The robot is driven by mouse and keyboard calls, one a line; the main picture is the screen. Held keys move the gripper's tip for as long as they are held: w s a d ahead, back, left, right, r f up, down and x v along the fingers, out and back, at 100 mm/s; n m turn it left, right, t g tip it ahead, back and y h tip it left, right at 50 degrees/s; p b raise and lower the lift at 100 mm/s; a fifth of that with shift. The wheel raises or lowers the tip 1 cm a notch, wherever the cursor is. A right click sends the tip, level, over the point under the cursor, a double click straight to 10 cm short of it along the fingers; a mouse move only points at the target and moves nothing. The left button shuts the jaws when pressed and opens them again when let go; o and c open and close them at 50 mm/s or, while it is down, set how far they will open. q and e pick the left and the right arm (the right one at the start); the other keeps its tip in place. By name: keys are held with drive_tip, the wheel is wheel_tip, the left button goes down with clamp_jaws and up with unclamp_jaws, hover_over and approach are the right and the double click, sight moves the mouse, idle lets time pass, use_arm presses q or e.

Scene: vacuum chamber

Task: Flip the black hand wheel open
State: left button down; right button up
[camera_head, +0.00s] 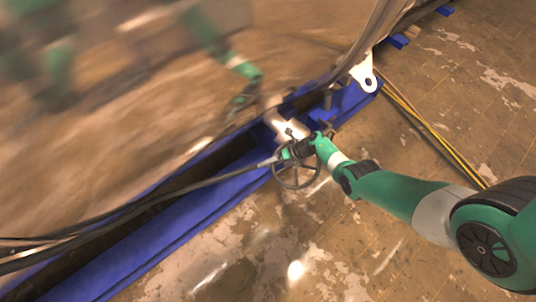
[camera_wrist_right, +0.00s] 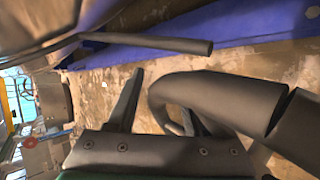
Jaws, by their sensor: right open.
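The black hand wheel (camera_head: 297,184) is a spoked ring beside the blue frame, in the middle of the head view. My right gripper (camera_head: 283,153) is at the wheel's upper edge. In the right wrist view, the thick dark curved rim (camera_wrist_right: 215,88) fills the right side. There my right gripper (camera_wrist_right: 160,105) is open. Its left finger stands clear of the rim, and its other finger is partly hidden behind it. The bend of the rim appears to lie between the fingers; I cannot tell whether they touch. My left gripper is not in view.
The large shiny chamber wall (camera_head: 120,120) fills the upper left and carries blurred green reflections. A blue frame (camera_head: 190,208) runs below it. A dark rod or hose (camera_head: 150,203) ends near my right gripper. Yellow and black cables (camera_head: 425,122) lie on the worn floor.

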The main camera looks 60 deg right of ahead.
drive_tip(key=shift+r, duration=0.1)
drive_tip(key=p+v, duration=0.6)
drive_tip(key=v, duration=0.5)
drive_tip(key=shift+s+d, duration=0.15)
drive_tip(key=shift+s, duration=0.1)
drive_tip(key=shift+r, duration=0.1)
